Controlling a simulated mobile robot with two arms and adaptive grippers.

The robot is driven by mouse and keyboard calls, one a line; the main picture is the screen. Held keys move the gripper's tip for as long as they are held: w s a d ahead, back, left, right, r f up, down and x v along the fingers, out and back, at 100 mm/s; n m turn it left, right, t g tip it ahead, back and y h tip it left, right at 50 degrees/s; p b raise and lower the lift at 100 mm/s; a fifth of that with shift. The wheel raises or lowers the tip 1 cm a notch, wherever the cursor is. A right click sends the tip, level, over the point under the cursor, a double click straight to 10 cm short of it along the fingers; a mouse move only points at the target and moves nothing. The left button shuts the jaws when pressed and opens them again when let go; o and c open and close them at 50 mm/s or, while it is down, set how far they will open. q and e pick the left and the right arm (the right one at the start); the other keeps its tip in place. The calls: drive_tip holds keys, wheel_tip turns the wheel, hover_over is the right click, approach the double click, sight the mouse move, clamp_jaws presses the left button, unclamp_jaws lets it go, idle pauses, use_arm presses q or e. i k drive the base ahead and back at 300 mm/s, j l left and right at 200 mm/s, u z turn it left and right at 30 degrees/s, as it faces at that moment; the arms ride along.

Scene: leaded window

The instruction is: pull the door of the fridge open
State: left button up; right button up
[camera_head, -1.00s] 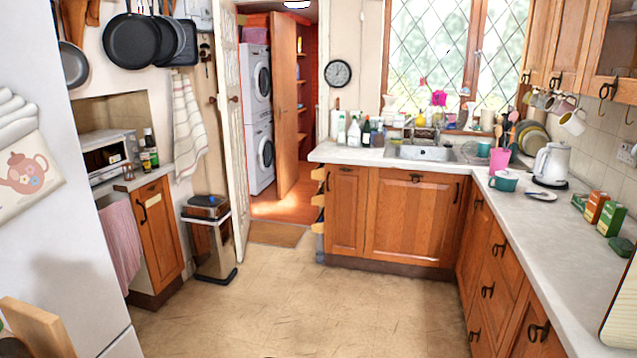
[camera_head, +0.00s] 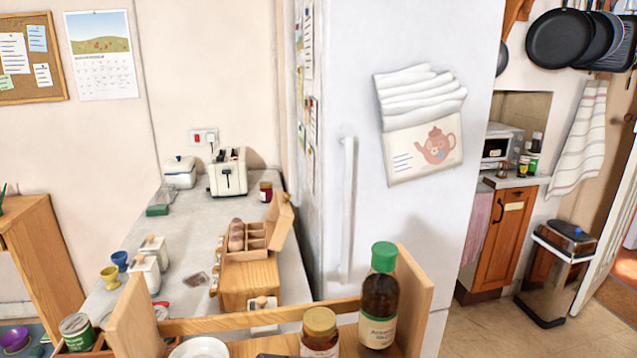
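The fridge (camera_head: 400,45) is tall and white, right of the middle of the head view. Its door (camera_head: 410,215) looks shut. A long vertical white handle (camera_head: 347,210) runs along the left edge of the door. A folded cloth with a teapot picture (camera_head: 420,125) hangs on the door's front. The lower part of the door is hidden behind a wooden caddy in the foreground. Neither of my grippers shows in this view.
The wooden caddy (camera_head: 200,325) holds a green-capped bottle (camera_head: 380,300) and a jar (camera_head: 320,332), close in front of the fridge. A counter (camera_head: 205,220) with a toaster (camera_head: 228,175) stands left of the fridge. Open floor (camera_head: 482,322) and a bin (camera_head: 555,270) are at the right.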

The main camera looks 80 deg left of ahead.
sight(423, 119)
drive_tip(key=u, duration=2.05)
drive_tip(key=i+l+u, duration=0.2)
drive_tip(key=l, duration=0.25)
drive_tip(key=l+u, duration=0.15)
drive_tip(key=l, duration=0.3)
drive_tip(key=i+l+u, duration=0.2)
drive_tip(key=l, duration=0.25)
drive_tip(key=k+j, duration=0.1)
drive_tip(key=k, duration=0.35)
drive_tip(key=i+l, duration=0.1)
drive_tip(key=i, duration=0.3)
